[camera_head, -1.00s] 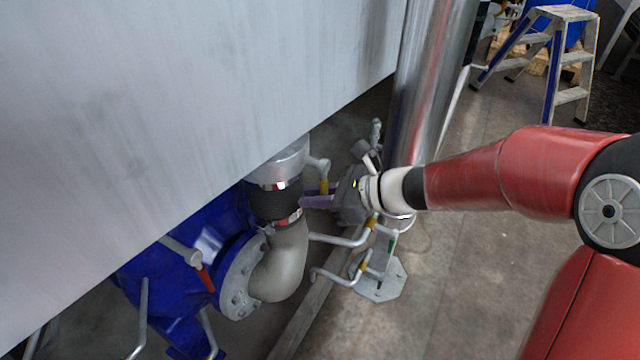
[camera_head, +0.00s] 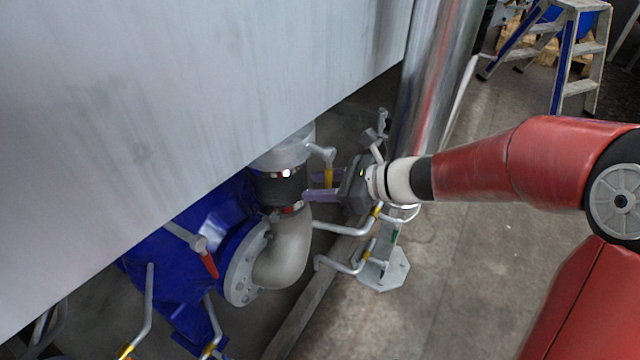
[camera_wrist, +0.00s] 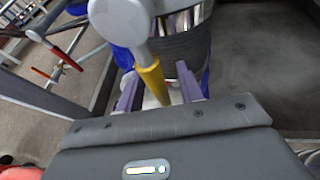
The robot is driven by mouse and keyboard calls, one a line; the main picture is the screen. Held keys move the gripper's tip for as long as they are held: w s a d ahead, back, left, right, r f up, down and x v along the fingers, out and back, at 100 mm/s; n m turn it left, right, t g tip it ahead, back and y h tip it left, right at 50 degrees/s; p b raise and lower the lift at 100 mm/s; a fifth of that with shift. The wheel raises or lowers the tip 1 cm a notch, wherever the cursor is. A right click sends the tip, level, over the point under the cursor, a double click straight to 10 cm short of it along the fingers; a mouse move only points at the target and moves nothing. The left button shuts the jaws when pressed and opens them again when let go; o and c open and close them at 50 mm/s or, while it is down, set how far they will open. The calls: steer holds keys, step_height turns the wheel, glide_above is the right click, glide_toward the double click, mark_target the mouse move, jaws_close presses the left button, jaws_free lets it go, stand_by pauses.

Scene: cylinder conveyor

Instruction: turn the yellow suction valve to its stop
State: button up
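The suction valve has a grey hub and a yellow lever (camera_head: 328,177). It is beside the black hose sleeve under the grey tank. In the wrist view the yellow lever (camera_wrist: 153,82) hangs from the round grey hub and points down toward my palm. My gripper (camera_head: 314,186) reaches in from the right at the lever. In the wrist view my gripper's purple fingers (camera_wrist: 158,85) stand apart, one on each side of the lever. Gaps show on both sides, so the fingers look open. Contact with the lever cannot be made out.
The grey tank (camera_head: 190,90) overhangs the valve. A blue pump (camera_head: 185,265) with a grey elbow pipe (camera_head: 287,250) and a red-handled valve (camera_head: 207,262) lies below left. Bent pipes (camera_head: 345,230) run just below my gripper. A stepladder (camera_head: 580,50) stands far right.

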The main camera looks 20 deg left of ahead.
steer(key=v, duration=0.7)
steer(key=shift+d, duration=0.3)
steer(key=shift+r, duration=0.1)
steer(key=s+d+r+n+t+h, duration=0.1)
steer(key=s+d+n+h, duration=0.3)
steer(key=d, duration=0.5)
steer(key=s+d+r+n+t+h, duration=0.1)
steer(key=s+d+n+t+h, duration=0.2)
steer(key=d, duration=0.7)
steer(key=s+d+r+n+t+h, duration=0.1)
steer(key=s+d+n+t+h, duration=0.2)
steer(key=d+n+h, duration=0.3)
steer(key=s+d+n, duration=0.1)
steer(key=d+n, duration=0.2)
steer(key=shift+s+d+r+n, duration=0.3)
steer(key=shift+r+n, duration=0.05)
steer(key=shift+n, duration=0.05)
